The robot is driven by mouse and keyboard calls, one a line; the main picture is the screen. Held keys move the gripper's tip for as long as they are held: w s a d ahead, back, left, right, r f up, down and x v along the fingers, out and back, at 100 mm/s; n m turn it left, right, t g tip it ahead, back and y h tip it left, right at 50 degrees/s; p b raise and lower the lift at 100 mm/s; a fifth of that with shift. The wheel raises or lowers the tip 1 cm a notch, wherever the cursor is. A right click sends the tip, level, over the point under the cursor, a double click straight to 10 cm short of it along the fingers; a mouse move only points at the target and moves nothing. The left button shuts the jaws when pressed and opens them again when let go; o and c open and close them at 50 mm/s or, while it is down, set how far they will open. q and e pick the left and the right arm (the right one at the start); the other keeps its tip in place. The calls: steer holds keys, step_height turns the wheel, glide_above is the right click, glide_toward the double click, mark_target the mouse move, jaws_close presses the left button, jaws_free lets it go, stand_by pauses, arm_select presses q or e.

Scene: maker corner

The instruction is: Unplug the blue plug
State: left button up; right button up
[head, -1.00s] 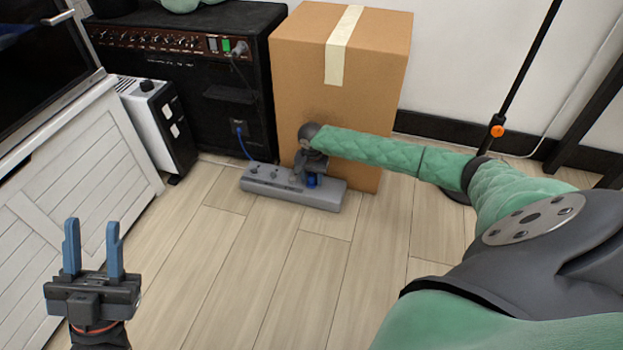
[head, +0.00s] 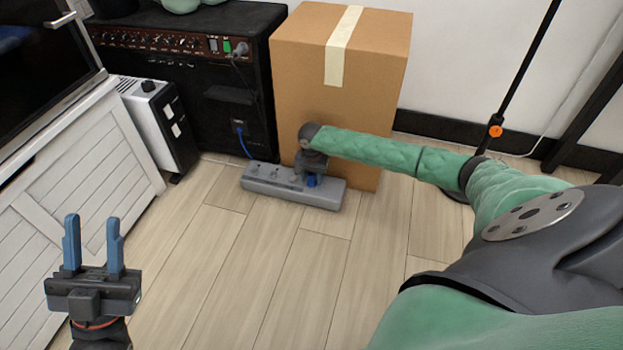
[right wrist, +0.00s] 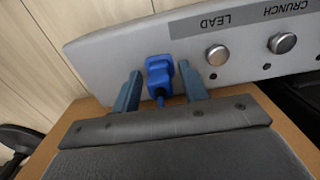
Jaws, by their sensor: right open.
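My right gripper (right wrist: 159,85) is open, with one finger on each side of the plug and visible gaps between. In the head view, the plug (head: 312,180) shows as a small blue patch below my right gripper (head: 311,173), which hides part of it and of the strip (head: 272,186). My left gripper (head: 93,228) is open and empty, above the floor at the lower left.
A cardboard box (head: 340,100) stands right behind the strip. A black amplifier (head: 190,85) with a blue cable (head: 243,143) and a white heater (head: 147,110) stand to the left. The strip has labelled switches, LEAD and CRUNCH. The wooden floor (head: 270,270) in front is clear.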

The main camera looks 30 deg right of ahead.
mark_target(312, 175)
steer(key=shift+p, duration=1.1)
stand_by(0.3)
jaws_close()
steer(key=shift+r, duration=0.1)
steer(key=shift+r+p, duration=2.9)
steer(key=shift+p, duration=1)
